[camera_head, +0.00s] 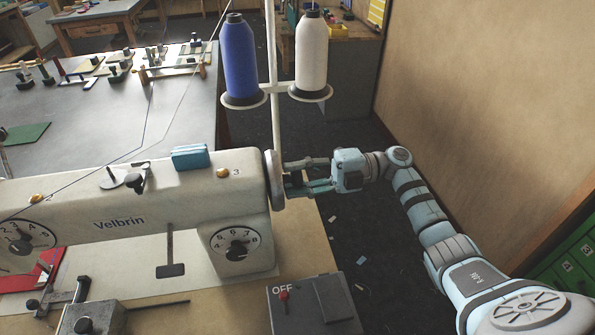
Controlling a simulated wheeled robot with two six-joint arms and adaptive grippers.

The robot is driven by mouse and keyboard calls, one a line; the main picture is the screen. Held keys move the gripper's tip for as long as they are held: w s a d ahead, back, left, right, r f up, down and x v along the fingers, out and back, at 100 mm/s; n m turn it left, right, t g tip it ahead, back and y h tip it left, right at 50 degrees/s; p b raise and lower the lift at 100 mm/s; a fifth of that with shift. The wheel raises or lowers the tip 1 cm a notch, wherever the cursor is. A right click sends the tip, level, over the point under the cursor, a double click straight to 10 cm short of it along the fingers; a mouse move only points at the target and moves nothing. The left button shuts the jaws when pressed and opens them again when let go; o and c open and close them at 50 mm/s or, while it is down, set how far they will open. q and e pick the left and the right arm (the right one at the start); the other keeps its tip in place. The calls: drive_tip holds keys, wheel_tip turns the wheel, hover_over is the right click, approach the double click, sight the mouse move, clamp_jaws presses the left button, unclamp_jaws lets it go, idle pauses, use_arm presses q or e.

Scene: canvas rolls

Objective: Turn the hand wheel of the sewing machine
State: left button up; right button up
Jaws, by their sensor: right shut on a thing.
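The sewing machine (150,200), cream with the name Velbrin, stands across the table. Its hand wheel (275,180) is at the right end of the machine and is seen nearly edge-on. My right gripper (290,178) reaches in from the right and is shut on the wheel, its fingers at the wheel's right side. The exact contact of the fingertips is too small to tell. My left gripper is out of view.
A thread stand with a blue cone (239,58) and a white cone (311,52) rises just behind the wheel. A grey switch box (313,305) marked OFF sits in front of it. A wooden wall (490,100) bounds the right side. A grey table (80,120) lies behind.

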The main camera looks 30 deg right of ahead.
drive_tip(key=m+p, duration=0.3)
drive_tip(key=m, duration=0.2)
drive_tip(key=shift+r+m, duration=0.15)
drive_tip(key=shift+m, duration=0.15)
drive_tip(key=shift+m+p, duration=0.95)
drive_tip(key=shift+m, duration=1.25)
drive_tip(key=o, duration=1.2)
drive_tip(key=shift+d, duration=0.1)
drive_tip(key=v, duration=0.7)
drive_tip(key=shift+d, duration=0.25)
